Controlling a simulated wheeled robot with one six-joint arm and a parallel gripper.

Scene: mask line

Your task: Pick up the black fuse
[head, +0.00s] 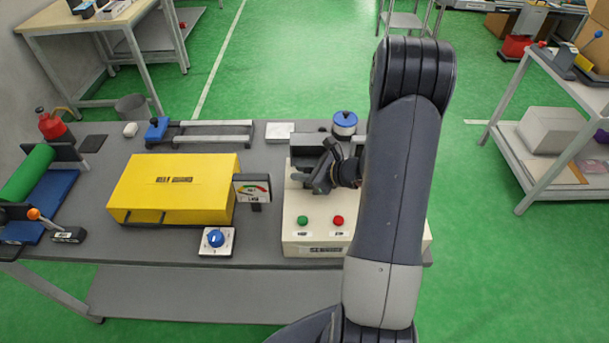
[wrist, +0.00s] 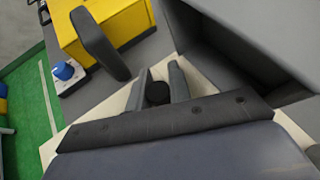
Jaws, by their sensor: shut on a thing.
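The black fuse (wrist: 157,92) shows in the wrist view as a small dark round end between my fingers. My gripper (wrist: 158,82) is shut on it, one grey finger on each side. In the head view my gripper (head: 318,180) is over the beige machine (head: 318,238), at its dark upper housing and above the green and red buttons. The fuse cannot be made out there, hidden by the fingers and wrist. I cannot tell whether the fuse is clear of the machine.
A gauge (head: 252,187) and a blue knob box (head: 217,240) stand left of the machine, beside a yellow case (head: 175,185). A blue-topped round container (head: 345,122) is behind my gripper. The green roller (head: 27,172) is at the far left.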

